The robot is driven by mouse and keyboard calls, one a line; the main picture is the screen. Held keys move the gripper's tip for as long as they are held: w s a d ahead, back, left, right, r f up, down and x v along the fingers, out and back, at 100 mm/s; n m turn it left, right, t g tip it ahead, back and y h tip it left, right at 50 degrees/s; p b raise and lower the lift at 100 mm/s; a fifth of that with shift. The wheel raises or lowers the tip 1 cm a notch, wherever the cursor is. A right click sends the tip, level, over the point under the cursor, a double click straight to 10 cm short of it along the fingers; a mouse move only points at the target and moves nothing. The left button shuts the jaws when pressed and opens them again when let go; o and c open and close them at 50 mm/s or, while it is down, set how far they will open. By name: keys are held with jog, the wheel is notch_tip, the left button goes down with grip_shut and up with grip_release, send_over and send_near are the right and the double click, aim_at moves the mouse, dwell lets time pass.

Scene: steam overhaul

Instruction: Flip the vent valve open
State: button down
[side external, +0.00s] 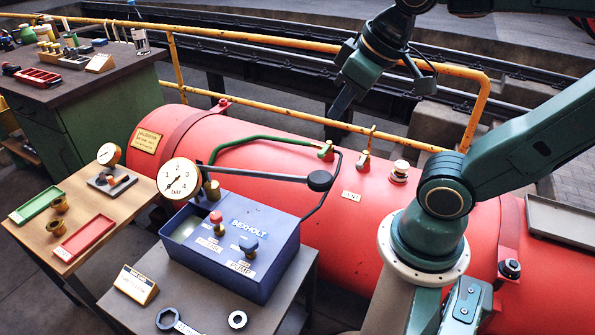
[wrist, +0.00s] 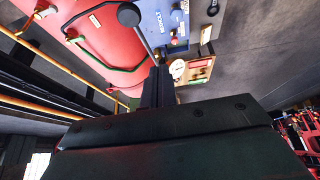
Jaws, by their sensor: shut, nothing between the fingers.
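The vent valve (side external: 364,161) sits on top of the red boiler (side external: 330,245), behind a small plate (side external: 351,195) that seems to read VENT. Its thin orange-brown lever (side external: 372,138) stands up, leaning slightly right. My gripper (side external: 338,112) is shut and empty, pointing down beyond the boiler's far side, left of the lever and apart from it in the picture. In the wrist view my shut fingers (wrist: 158,82) point towards the boiler (wrist: 120,60). A small fitting (wrist: 75,39) shows there, but I cannot tell whether it is the vent valve.
A yellow rail (side external: 290,42) runs behind the boiler. A green pipe (side external: 260,138) ends at a fitting (side external: 325,151) left of the valve; a brass-and-white fitting (side external: 400,171) stands right. A black-ended lever (side external: 319,180) reaches from the blue pump box (side external: 245,232) over the boiler.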

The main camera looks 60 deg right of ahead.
jog(key=w+d+f+m+g+h, duration=0.1)
jog(key=w+d+f+g, duration=0.15)
jog(key=w+d, duration=0.65)
jog(key=w+d+f+g, duration=0.2)
jog(key=w+d+f, duration=0.1)
jog(key=w+d, duration=0.55)
jog(key=s+d+f+g+y, duration=0.1)
jog(key=s+d+f+g, duration=0.1)
jog(key=d+f, duration=0.9)
jog(key=s+d+f+m+g, duration=0.1)
jog(key=d+f+g, duration=0.1)
jog(key=d+f, duration=0.8)
jog(key=shift+s+d+f+y, duration=0.35)
jog(key=shift+s+d+y, duration=0.05)
jog(key=shift+f, duration=0.1)
